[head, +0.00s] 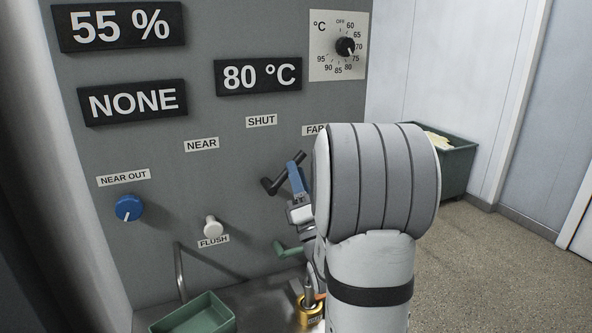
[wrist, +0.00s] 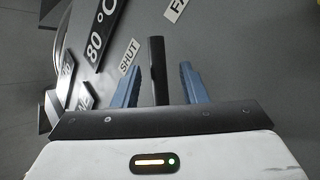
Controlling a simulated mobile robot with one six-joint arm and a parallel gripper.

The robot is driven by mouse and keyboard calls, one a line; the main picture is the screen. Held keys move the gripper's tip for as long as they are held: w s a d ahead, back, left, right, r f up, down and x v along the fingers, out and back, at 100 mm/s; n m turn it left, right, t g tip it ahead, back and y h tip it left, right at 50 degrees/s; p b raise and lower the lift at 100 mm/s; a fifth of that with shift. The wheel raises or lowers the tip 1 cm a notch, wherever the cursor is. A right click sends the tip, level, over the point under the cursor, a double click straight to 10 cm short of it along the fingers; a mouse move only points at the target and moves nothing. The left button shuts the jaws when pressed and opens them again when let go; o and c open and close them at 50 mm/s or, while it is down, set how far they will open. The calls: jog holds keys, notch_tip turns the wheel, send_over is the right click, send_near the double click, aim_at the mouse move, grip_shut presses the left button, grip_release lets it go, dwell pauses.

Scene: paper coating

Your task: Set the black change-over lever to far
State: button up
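The black change-over lever (head: 270,185) sits on the grey panel below the SHUT label (head: 262,120) and the partly hidden FAR label (head: 313,130). In the head view it slants up to the right, partly behind a blue finger. My gripper (head: 297,180) is at the lever. In the wrist view the lever (wrist: 157,65) stands between the two blue fingers of my gripper (wrist: 159,85), with a gap on each side. The gripper is open around it. My arm hides the panel's right part.
A NEAR label (head: 201,145) is left of SHUT. The panel has a blue knob (head: 128,208), a white flush knob (head: 213,225), a green handle (head: 287,250) and a temperature dial (head: 345,47). A brass padlock (head: 308,313) and green tray (head: 195,315) are below. Displays read 55 %, NONE, 80 °C.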

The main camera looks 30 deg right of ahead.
jog(key=v, duration=0.5)
jog(key=shift+s+f+b, duration=0.1)
jog(key=shift+s+b, duration=0.05)
jog(key=shift+b, duration=0.25)
